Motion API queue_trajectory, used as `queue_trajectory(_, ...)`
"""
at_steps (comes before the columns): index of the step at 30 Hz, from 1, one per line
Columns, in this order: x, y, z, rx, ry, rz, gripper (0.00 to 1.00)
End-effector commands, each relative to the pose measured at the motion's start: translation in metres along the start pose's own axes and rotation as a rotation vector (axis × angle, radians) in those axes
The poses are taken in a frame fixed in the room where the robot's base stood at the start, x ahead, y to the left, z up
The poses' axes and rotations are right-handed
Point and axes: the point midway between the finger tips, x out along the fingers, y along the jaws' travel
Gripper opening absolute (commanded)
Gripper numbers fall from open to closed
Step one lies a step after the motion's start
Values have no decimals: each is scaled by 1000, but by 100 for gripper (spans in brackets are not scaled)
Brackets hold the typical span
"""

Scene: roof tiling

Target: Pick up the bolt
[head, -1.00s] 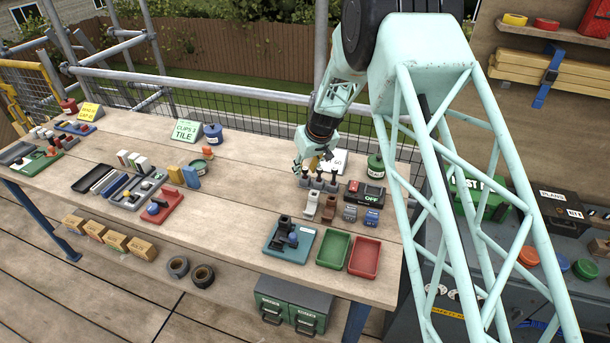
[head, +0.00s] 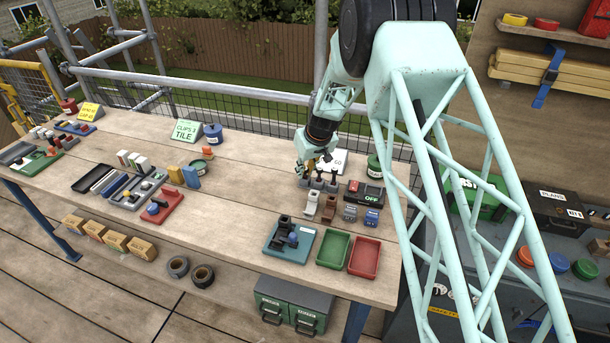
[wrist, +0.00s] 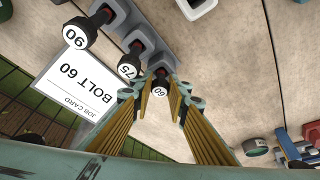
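Three dark bolts with white numbered heads stand in grey holders in the wrist view: the 90 bolt (wrist: 77,36), the 75 bolt (wrist: 128,68) and the 60 bolt (wrist: 160,90). A white job card (wrist: 88,82) beside them reads "BOLT 60". My gripper (wrist: 163,86) is open, with its yellow-ribbed fingers on either side of the 60 bolt's head. I cannot tell whether a fingertip touches it. In the head view my gripper (head: 311,170) is over the left end of the bolt row and partly hides it.
In front of the bolts are a grey and a brown part (head: 328,208), a blue tray (head: 272,246) with a dark fixture, and empty green (head: 333,249) and red (head: 363,256) trays. Bare bench lies to the left.

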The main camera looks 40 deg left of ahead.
Motion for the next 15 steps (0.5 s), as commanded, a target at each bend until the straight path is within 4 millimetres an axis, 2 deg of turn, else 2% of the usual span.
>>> queue_trajectory(4, 0, 0, 0, 0, 0, 0, 3)
queue_trajectory(15, -1, 0, 0, 0, 0, 0, 3)
